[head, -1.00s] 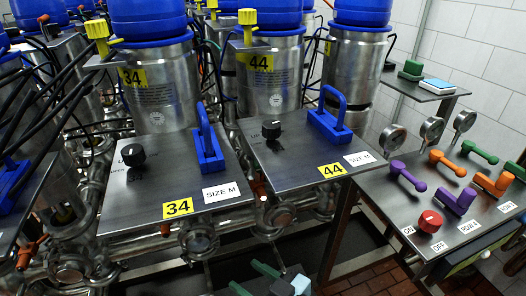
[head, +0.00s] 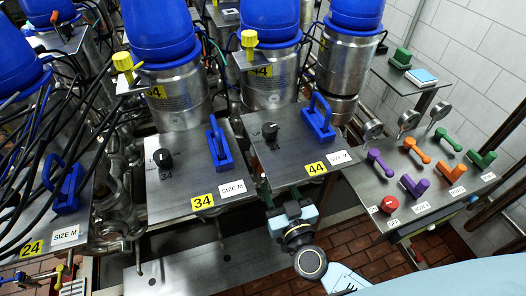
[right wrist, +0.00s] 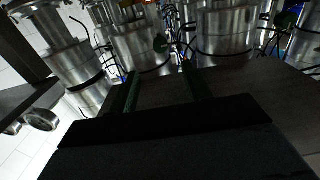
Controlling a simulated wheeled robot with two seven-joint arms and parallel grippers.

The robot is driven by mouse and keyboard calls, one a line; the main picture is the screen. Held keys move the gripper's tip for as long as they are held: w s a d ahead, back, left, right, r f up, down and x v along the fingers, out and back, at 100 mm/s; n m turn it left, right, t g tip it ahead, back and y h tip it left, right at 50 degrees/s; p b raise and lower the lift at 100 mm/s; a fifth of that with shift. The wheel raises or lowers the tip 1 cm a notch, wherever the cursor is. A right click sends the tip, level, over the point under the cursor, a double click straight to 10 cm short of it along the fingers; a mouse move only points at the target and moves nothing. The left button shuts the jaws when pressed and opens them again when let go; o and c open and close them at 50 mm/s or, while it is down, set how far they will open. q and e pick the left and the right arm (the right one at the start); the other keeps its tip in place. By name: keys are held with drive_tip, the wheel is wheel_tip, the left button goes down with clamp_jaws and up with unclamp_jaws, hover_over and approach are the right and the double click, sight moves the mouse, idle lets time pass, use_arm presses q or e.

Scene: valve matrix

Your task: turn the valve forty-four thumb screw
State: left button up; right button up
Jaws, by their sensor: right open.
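A yellow thumb screw (head: 249,40) stands on a small metal plate by the blue-lidded tank 44 (head: 272,88) in the head view. A black knob (head: 270,131) sits on the metal panel 44 (head: 290,160), which bears a yellow 44 label (head: 316,168). My right gripper (head: 266,188) is in front of that panel's near edge, well short of the thumb screw; its fingers are dark and small here. In the right wrist view its two green fingers (right wrist: 160,88) are apart with nothing between them. My left gripper is not in view.
Panel 34 (head: 180,190) with its knob and blue handle is to the left. A blue handle (head: 319,118) rises from panel 44's right side. A lever panel (head: 440,185) with coloured handles stands at right. Black cables (head: 60,120) crowd the left. Brick floor (head: 350,240) shows in front.

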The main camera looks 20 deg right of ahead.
drive_tip(key=w, duration=1.1)
drive_tip(key=shift+w+a+b, duration=0.25)
drive_tip(key=shift+b, duration=0.15)
drive_tip(key=c, duration=1)
